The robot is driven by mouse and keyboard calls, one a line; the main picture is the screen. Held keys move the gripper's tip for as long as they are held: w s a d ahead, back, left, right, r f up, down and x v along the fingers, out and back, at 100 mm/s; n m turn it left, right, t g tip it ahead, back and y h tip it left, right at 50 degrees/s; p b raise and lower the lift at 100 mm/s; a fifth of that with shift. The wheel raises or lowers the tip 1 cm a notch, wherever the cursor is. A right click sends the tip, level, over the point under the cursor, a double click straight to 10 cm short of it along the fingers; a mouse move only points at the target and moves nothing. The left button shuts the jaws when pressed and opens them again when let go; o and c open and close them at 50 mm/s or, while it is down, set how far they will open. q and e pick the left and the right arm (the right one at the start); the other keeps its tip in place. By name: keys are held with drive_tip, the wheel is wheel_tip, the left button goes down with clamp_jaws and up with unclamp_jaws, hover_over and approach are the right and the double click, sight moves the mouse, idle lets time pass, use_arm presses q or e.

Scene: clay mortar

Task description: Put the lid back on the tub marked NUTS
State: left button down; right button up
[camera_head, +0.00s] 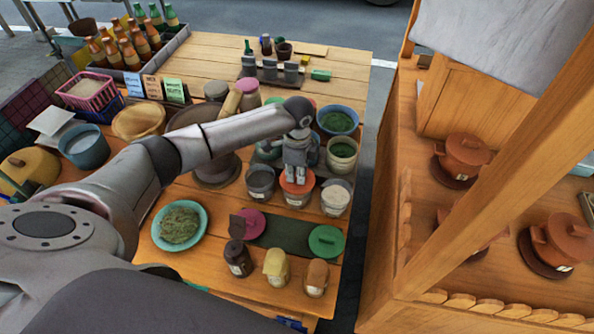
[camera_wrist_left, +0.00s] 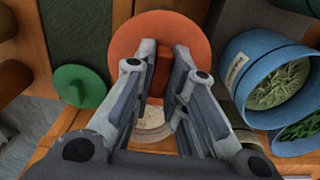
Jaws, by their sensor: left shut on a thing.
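My left gripper (camera_head: 296,167) is shut on the upright grip of a round orange lid (camera_head: 297,184). The left wrist view shows the lid (camera_wrist_left: 135,38) beyond the fingertips (camera_wrist_left: 163,75). In the head view the lid is over a tub (camera_head: 296,201) with a pale label, in the front row. Whether it touches the rim is unclear. The left wrist view shows a round opening with pale contents (camera_wrist_left: 152,117) below the lid, partly hidden by my fingers. No label reads clearly as NUTS. My right gripper is not in view.
A grey tub (camera_head: 260,183) and a white-filled tub (camera_head: 335,198) flank the lid closely. Several small jars stand in front. A counter with orange pots (camera_head: 463,155) is at right.

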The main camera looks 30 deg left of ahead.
use_arm(q)
drive_tip(key=shift+p, duration=0.35)
idle(0.5)
idle(0.3)
drive_tip(key=c, duration=1.4)
unclamp_jaws()
drive_tip(key=shift+o, duration=0.4)
drive_tip(key=o, duration=0.4)
drive_tip(key=shift+r+p, duration=3.5)
drive_tip(key=shift+p, duration=0.2)
